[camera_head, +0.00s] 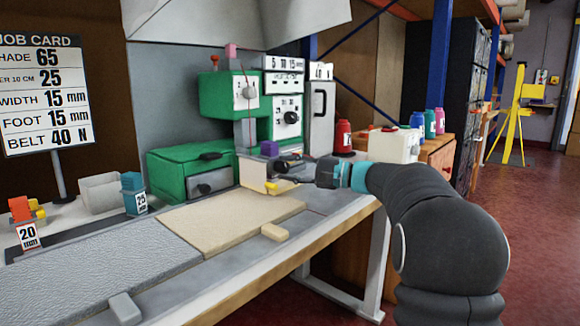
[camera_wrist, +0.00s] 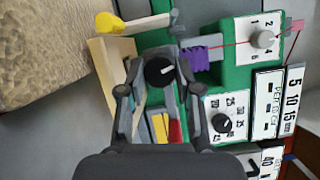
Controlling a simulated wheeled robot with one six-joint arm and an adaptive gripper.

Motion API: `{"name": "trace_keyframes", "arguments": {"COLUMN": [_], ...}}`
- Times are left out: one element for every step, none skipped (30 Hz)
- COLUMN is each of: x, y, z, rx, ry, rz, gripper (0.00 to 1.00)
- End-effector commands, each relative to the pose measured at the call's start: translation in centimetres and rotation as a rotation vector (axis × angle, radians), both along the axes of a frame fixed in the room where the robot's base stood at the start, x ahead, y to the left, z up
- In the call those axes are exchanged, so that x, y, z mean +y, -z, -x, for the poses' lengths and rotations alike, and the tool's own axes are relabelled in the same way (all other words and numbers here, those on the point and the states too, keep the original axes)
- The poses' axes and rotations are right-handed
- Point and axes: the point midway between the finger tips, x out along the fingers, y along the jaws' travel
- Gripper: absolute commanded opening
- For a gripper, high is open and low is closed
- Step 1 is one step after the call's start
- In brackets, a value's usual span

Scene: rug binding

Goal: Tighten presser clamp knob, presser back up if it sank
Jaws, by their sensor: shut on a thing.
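The green sewing machine (camera_head: 215,97) stands on the bench, with a purple block (camera_head: 269,148) and a yellow-tipped lever (camera_head: 271,187) near its front end. My gripper (camera_head: 290,168) is at that end, reaching in from the right. In the wrist view, a round black knob (camera_wrist: 160,70) with a white mark lies between my gripper's fingers (camera_wrist: 158,88), and they are shut on it. I take it for the presser clamp knob. The purple block (camera_wrist: 200,58) is right of the knob, and the yellow lever (camera_wrist: 108,24) is upper left. The presser foot's height cannot be made out.
A grey dial (camera_wrist: 262,40) and a black dial (camera_wrist: 222,122) are on the machine face. A cream plate (camera_head: 253,173) stands beside my gripper. A beige rug piece (camera_head: 230,218) lies on the bench in front.

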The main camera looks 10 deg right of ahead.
Motion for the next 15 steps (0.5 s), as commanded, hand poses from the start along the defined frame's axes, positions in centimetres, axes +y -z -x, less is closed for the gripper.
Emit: {"name": "trace_keyframes", "arguments": {"x": [-0.07,-0.06,-0.06,-0.06,-0.05,-0.05,-0.05,-0.04,-0.03,-0.03,-0.03,-0.03,-0.03,-0.02,-0.02], "y": [-0.03,0.01,0.00,0.01,0.04,0.06,0.07,0.09,0.10,0.09,0.09,0.12,0.14,0.16,0.16], "z": [-0.07,-0.07,-0.07,-0.07,-0.05,-0.05,-0.04,-0.04,-0.03,-0.04,-0.04,-0.03,-0.03,-0.03,-0.03], "rx": [0.023,0.037,0.054,0.065,0.077,0.092,0.101,0.111,0.123,0.130,0.137,0.147,0.152,0.158,0.163], "ry": [0.004,0.003,0.003,0.003,0.003,0.003,0.003,0.003,0.003,0.003,0.003,0.003,0.002,0.003,0.003], "rz": [-0.033,-0.051,-0.075,-0.092,-0.107,-0.128,-0.142,-0.154,-0.170,-0.181,-0.192,-0.204,-0.212,-0.218,-0.227], "gripper": [0.00,0.00,0.00,0.00,0.00,0.00,0.00,0.00,0.00,0.00,0.00,0.00,0.00,0.00,0.00]}}
